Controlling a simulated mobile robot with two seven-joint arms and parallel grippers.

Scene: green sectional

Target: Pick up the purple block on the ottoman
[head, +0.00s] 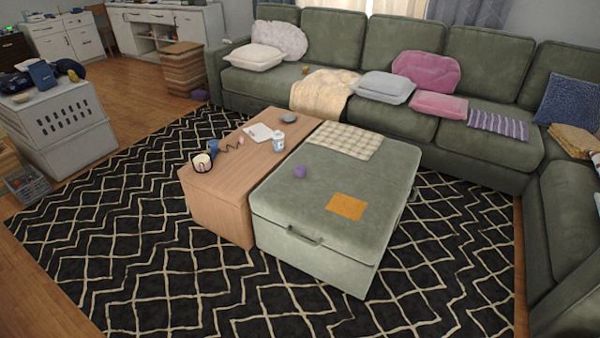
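The purple block (300,171) is small and sits on top of the grey-green ottoman (277,204), near its left edge. An orange cloth or sheet (346,206) lies flat on the ottoman to the right of the block and nearer to me. A checkered cloth (345,141) lies at the ottoman's far end. The space right around the block is bare. Neither of my grippers shows in the head view.
A wooden table (220,203) stands against the ottoman's left side, with a mug, a cup and papers on it. A green sectional (490,148) with pillows runs behind and to the right. The patterned rug (130,260) in front is clear.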

